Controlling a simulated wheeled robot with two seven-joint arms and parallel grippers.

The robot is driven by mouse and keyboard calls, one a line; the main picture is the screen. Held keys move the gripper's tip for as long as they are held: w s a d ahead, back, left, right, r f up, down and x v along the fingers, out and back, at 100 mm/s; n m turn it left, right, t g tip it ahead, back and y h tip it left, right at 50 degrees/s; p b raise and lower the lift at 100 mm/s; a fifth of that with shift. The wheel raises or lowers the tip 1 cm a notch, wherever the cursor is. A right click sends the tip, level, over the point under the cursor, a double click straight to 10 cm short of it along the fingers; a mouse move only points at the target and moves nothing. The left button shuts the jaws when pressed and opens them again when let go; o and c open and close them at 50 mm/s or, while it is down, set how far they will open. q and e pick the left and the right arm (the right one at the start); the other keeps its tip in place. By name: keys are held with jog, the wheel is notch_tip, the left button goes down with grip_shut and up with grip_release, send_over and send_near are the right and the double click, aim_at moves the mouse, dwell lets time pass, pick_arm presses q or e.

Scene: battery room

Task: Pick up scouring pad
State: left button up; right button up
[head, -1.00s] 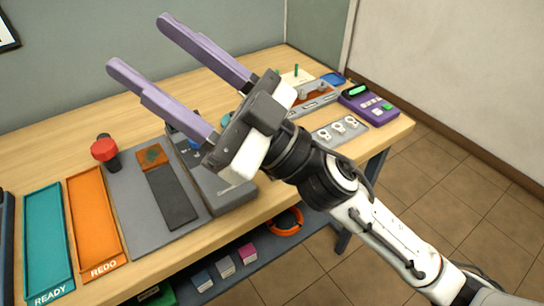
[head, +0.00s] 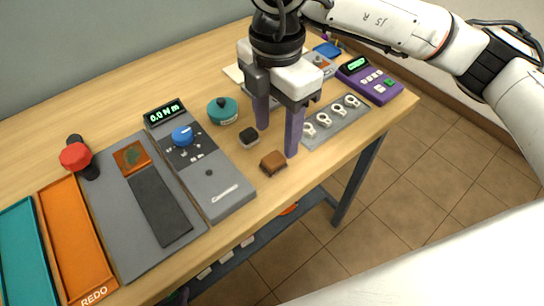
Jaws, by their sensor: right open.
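A small brown block (head: 273,162), which looks like the scouring pad, lies on the wooden table near its front edge. A small dark block (head: 249,138) lies just behind and to its left; I cannot tell for certain which is the pad. My right gripper (head: 277,142) points down over the table with its two purple fingers apart. The fingertips are close to both blocks, the nearer finger just right of the brown one. Nothing shows held between them. My left gripper is not in view.
A grey device with a blue knob (head: 183,135) stands left of the blocks, with a teal round container (head: 222,110) behind them. A grey rack of white rings (head: 336,120) and a purple keypad device (head: 369,80) are to the right. An orange tray (head: 72,240) is far left.

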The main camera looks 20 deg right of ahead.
aim_at(274, 158)
notch_tip(274, 158, down, 8)
jog(key=shift+w+a+r+p, duration=0.15)
jog(key=shift+r+p, duration=0.05)
jog(key=shift+p, duration=0.35)
jog(key=shift+c, duration=0.4)
jog(key=c, duration=1)
